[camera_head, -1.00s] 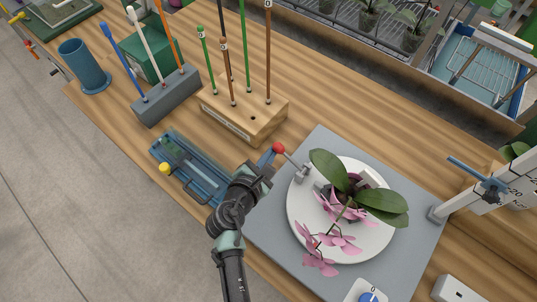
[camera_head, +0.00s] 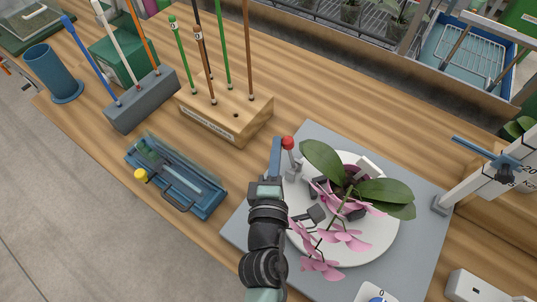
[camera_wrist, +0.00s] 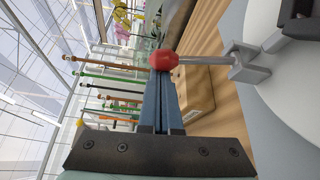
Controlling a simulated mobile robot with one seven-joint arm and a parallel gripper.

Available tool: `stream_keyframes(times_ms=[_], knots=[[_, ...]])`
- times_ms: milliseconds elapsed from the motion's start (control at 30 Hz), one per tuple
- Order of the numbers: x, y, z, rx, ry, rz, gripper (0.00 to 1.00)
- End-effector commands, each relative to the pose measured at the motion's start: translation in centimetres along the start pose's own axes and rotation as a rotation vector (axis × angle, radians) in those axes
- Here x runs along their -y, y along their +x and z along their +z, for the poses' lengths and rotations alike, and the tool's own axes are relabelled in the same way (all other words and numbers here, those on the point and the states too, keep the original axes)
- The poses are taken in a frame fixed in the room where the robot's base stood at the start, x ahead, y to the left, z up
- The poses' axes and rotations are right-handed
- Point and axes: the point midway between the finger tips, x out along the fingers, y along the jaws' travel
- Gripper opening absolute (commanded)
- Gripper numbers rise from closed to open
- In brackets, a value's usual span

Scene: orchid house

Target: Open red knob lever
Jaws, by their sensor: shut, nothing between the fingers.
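The red knob (camera_head: 288,142) sits on the end of a thin metal lever (camera_head: 291,158) at the upper left of the white round plate (camera_head: 376,246). The lever points away from me. My gripper (camera_head: 276,140) has its blue fingers together, just left of the knob. The lever rod (camera_wrist: 205,60) runs right to a grey bracket (camera_wrist: 248,65).
A pink orchid (camera_head: 340,235) with broad leaves lies over the white plate, close to my arm. A blue tool tray (camera_head: 190,190) is at left. A wooden rack (camera_head: 235,120) with upright sticks stands behind. Bare wooden bench lies between rack and grey base.

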Motion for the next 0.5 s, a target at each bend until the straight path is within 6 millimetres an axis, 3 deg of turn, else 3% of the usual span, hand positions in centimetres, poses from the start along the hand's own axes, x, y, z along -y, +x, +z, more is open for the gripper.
stream_keyframes(times_ms=[33,500], knots=[[0.6,-0.1,0.4,0.004,0.031,0.016,0.0],[0.0,-0.9,1.8,0.003,0.197,0.105,0.0]])
